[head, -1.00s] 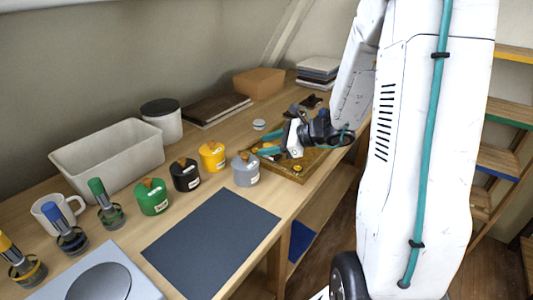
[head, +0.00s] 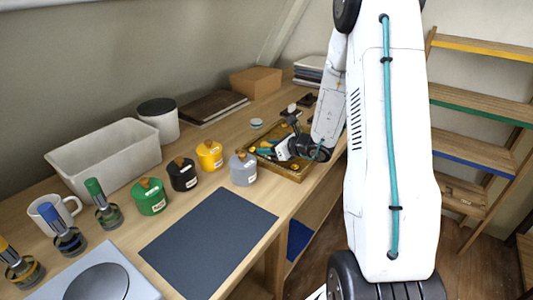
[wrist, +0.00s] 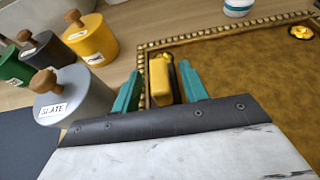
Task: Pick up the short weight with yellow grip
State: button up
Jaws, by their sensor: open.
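In the head view my gripper (head: 263,148) is low at the tray (head: 297,177), and the yellow piece is hard to make out.
Grey (head: 243,170), yellow (head: 210,156), black (head: 183,175) and green (head: 149,197) canisters stand left of the tray; the grey one is close to my gripper. A small round gold piece (wrist: 301,33) lies in the tray. A dark mat (head: 208,235) lies clear in front.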

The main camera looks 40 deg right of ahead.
grip_shut()
jog(key=shift+r, duration=0.15)
